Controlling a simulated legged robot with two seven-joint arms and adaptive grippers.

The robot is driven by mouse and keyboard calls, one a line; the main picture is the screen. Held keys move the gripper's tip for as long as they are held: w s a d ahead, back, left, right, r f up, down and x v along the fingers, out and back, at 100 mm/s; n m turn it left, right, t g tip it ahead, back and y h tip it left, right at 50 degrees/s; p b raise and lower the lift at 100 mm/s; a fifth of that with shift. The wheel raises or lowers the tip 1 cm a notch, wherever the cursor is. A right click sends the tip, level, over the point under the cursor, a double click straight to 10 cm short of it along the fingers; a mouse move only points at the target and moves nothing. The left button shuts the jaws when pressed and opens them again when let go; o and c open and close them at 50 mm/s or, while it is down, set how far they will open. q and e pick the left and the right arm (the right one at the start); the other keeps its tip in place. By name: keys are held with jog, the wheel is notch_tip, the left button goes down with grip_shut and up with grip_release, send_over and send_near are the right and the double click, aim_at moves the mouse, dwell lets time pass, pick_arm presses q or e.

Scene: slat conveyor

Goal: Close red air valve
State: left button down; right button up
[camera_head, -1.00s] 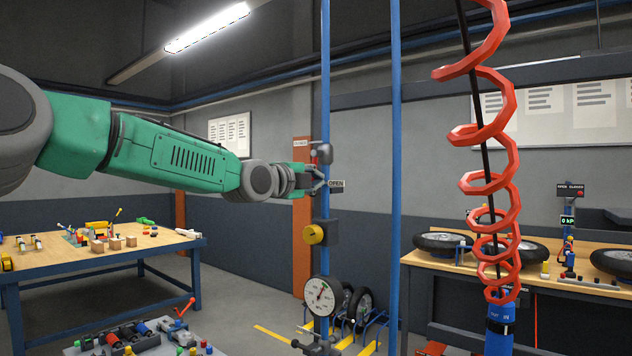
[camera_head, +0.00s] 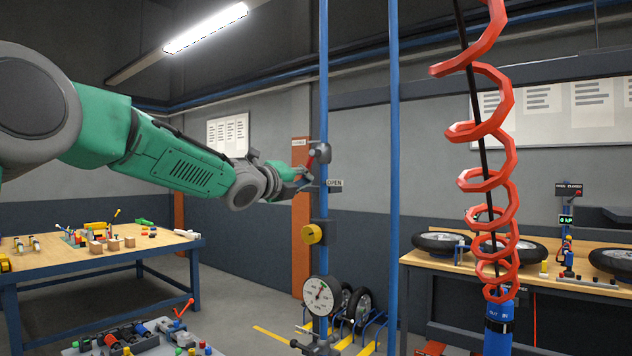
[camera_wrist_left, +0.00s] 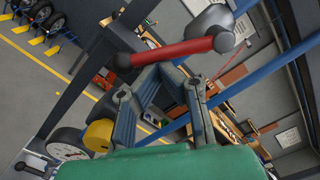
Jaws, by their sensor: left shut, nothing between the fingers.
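The red air valve's handle (camera_head: 311,161) hangs from a grey valve body (camera_head: 323,152) on the blue vertical pipe, slanting down and to the left. An OPEN sign (camera_head: 335,183) sits just below it, and a small pale sign (camera_head: 298,142) is to its upper left. My left gripper (camera_head: 305,180) is shut and empty, close to the handle's lower end. In the left wrist view the red handle (camera_wrist_left: 172,52) crosses just beyond the fingers (camera_wrist_left: 160,85); contact is unclear. My right gripper is not in view.
A yellow knob (camera_head: 312,234) and a round gauge (camera_head: 319,294) are lower on the pipe. A second blue pipe (camera_head: 395,200) and a red coiled hose (camera_head: 487,130) stand to the right. A workbench (camera_head: 100,262) with parts is at left.

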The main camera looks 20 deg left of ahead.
pick_arm(q)
jog(key=w+a+r+m+b, duration=0.1)
jog(key=a+r+m+b, duration=0.3)
jog(key=m, duration=0.8)
jog(key=shift+w+a+m+h+b, duration=0.15)
jog(key=shift+w+m+h+b, duration=0.2)
jog(key=shift+b, duration=0.4)
jog(key=shift+r, duration=0.15)
